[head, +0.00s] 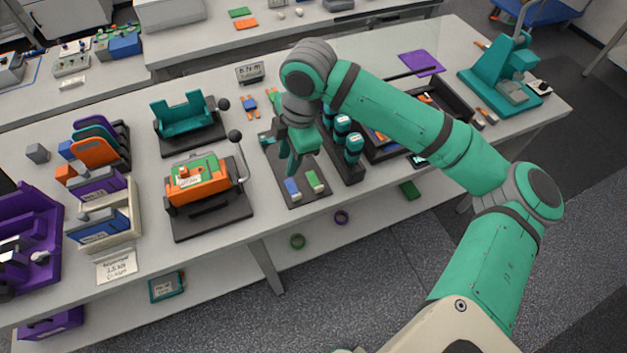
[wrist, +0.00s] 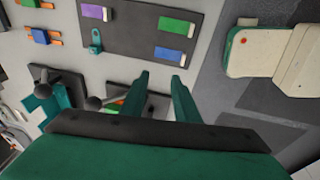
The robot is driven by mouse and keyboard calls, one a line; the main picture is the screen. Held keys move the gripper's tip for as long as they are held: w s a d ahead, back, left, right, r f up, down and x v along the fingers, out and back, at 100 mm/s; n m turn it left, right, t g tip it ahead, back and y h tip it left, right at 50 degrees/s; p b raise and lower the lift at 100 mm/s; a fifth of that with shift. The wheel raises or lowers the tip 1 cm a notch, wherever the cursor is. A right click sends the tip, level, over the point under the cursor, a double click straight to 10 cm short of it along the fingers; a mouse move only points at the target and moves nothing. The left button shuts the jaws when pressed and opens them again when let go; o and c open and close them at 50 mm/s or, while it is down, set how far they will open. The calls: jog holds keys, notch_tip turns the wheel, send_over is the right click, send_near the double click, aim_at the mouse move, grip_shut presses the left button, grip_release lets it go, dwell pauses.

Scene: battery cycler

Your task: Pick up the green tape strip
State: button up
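The green tape strip (head: 315,181) has a white end and lies on a dark flat board (head: 283,171), next to a blue strip (head: 292,187). In the wrist view the green strip (wrist: 174,26) is near the top, with the blue strip (wrist: 170,53) below it and a purple strip (wrist: 92,12) to its left. My gripper (head: 289,165) is above the board, beside the two strips. In the wrist view its fingers (wrist: 161,78) are apart with nothing between them, and the green strip lies beyond the fingertips.
A small teal post (wrist: 95,41) stands on the board. An orange device with a lever (head: 200,184) stands left of the board. A dark rack of teal-capped cylinders (head: 351,172) stands close on its right. The table's front edge is near the board.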

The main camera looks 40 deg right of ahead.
jog(key=g+h, duration=0.1)
jog(key=g, duration=0.1)
send_over(319, 187)
jog(key=shift+d+f, duration=0.1)
jog(key=shift+f, duration=4.95)
grip_shut()
